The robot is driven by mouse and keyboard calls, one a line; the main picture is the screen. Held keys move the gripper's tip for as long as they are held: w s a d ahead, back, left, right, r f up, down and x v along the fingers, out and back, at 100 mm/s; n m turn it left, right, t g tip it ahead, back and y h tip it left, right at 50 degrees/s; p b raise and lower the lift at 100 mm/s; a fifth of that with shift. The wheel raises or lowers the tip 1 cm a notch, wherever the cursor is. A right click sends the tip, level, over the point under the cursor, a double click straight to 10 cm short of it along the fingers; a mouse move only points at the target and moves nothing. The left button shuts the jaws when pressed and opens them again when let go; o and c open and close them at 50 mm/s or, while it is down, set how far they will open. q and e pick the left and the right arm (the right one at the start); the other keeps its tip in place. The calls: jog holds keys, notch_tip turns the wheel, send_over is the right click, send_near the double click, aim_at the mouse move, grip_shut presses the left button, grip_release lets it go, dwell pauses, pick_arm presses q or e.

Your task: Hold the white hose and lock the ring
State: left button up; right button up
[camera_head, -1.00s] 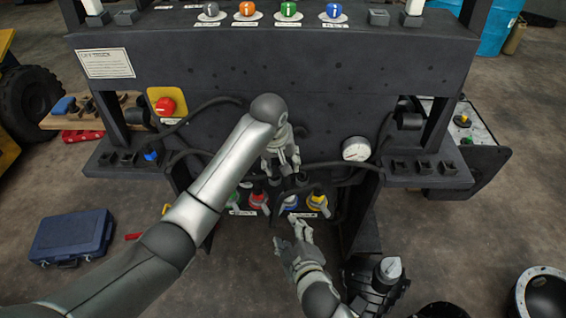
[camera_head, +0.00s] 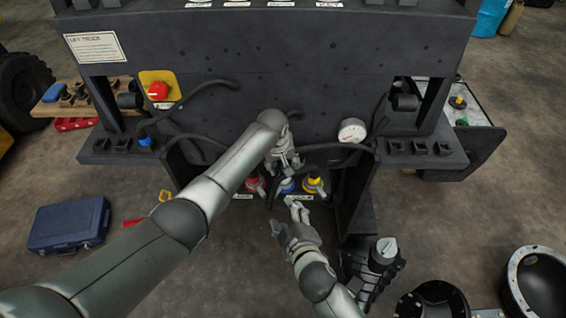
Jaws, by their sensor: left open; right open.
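My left gripper (camera_head: 285,163) is open, just above and behind the row of coloured connectors in the recess of the dark forklift body. My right gripper (camera_head: 298,210) is open and empty, lower and in front of the row. A red connector (camera_head: 252,186), a blue connector (camera_head: 287,186) and a yellow connector (camera_head: 314,184) show there, with white labels below. My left arm and gripper cover part of the row. I cannot make out a white hose, and I cannot tell which part is the ring to lock.
Black hoses (camera_head: 200,137) run across the dark forklift body (camera_head: 260,75). A white gauge (camera_head: 351,130) sits right of the recess. A red button on a yellow plate (camera_head: 158,90) is at left. A blue case (camera_head: 68,223) and black round parts (camera_head: 540,280) lie on the floor.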

pick_arm(q)
jog(key=shift+f, duration=0.15)
jog(key=shift+c, duration=0.4)
grip_shut()
jog(key=shift+f, duration=0.15)
jog(key=shift+o, duration=0.3)
grip_release()
jog(key=shift+r, duration=0.25)
